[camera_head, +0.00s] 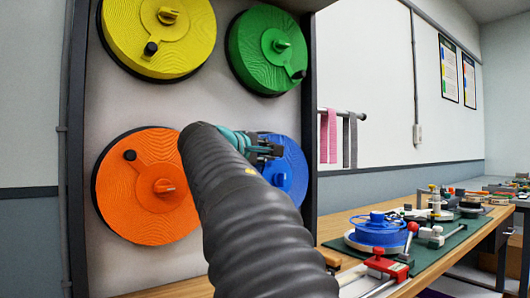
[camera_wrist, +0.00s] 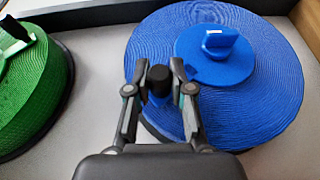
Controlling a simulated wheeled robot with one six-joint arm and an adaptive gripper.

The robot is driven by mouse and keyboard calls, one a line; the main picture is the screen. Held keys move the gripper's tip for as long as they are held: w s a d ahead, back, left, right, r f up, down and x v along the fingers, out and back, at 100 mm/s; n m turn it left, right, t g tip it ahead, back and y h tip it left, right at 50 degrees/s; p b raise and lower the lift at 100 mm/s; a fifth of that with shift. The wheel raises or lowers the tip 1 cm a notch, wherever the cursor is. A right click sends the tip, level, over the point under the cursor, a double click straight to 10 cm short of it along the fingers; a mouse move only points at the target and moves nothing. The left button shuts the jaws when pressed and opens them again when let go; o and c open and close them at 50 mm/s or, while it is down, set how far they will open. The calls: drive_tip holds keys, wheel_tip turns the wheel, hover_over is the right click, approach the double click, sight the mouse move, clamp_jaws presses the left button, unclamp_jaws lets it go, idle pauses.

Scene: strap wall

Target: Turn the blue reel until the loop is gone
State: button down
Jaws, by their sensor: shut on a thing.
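The blue reel (camera_head: 293,160) is mounted at the lower right of the wall panel, partly hidden behind my arm. In the wrist view the blue reel (camera_wrist: 270,95) shows ridged strap windings, a raised hub and a small blue knob (camera_wrist: 215,42) with a white mark. Its black crank handle (camera_wrist: 158,84) stands near the reel's edge. My gripper (camera_wrist: 161,72) has its fingers on both sides of this handle and is shut on it. My gripper (camera_head: 264,150) also shows in the head view, in front of the blue reel. No loop of strap can be made out.
Yellow (camera_head: 125,45), green (camera_head: 245,55) and orange (camera_head: 120,200) reels share the panel (camera_head: 215,100). Pink and grey strips (camera_head: 328,135) hang from a bar at the right. A workbench (camera_head: 340,232) carries a blue spool (camera_head: 377,228) and several tools.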

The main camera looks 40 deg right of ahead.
drive_tip(key=c, duration=1)
unclamp_jaws()
drive_tip(key=shift+a, duration=0.1)
drive_tip(key=v, duration=1.1)
drive_tip(key=shift+s+a, duration=0.15)
drive_tip(key=shift+a, duration=0.25)
